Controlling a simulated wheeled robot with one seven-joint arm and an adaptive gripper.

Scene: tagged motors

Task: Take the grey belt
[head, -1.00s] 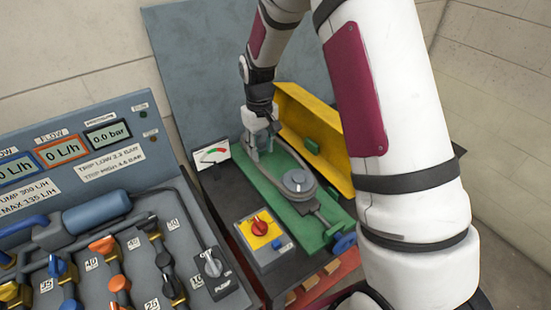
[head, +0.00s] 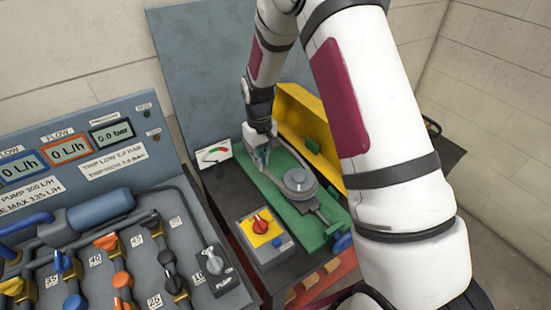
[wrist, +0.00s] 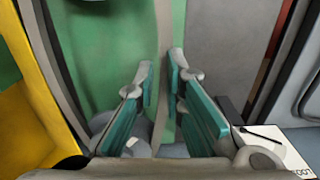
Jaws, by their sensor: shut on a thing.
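The grey belt (wrist: 163,25) runs as a narrow strand between my fingertips in the wrist view. Its other strand (wrist: 52,60) lies to the left, apart from the fingers, over the green plate (wrist: 108,45). My gripper (wrist: 161,78) has its two teal fingers close on either side of the near strand, shut on it. In the head view my gripper (head: 261,157) is down at the far end of the green plate (head: 322,228). The large grey pulley (head: 298,180) stands nearer the camera. The far pulley is mostly hidden by my gripper.
An open yellow cover (head: 308,120) stands along the plate's right side. A white gauge (head: 213,154) is close to the left of my gripper. A yellow box with a red knob (head: 261,226) and a valve panel (head: 130,210) lie further left.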

